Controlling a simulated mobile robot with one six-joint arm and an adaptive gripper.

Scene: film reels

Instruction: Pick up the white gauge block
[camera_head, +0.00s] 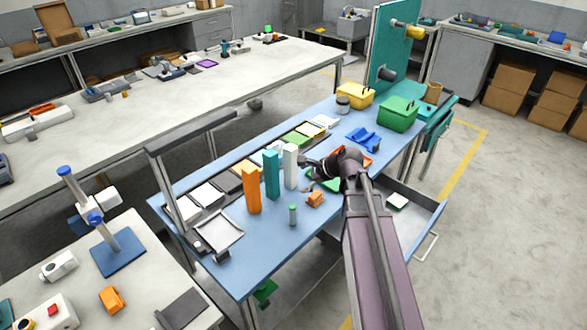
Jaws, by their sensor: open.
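The white gauge block (290,166) is a tall, narrow block standing upright on the blue tabletop (268,225), at the right end of a row of upright blocks. My gripper (308,167) is just to its right, low over the table, with its dark fingers toward the block. The fingers look open and empty. I cannot tell whether they touch the block. My arm covers part of the table behind the gripper.
A teal block (271,174) and an orange block (251,188) stand close on the left. A small grey-green cylinder (293,215) and an orange piece (316,199) lie in front. Trays run along the back edge. A green bin (398,114) is at the far right.

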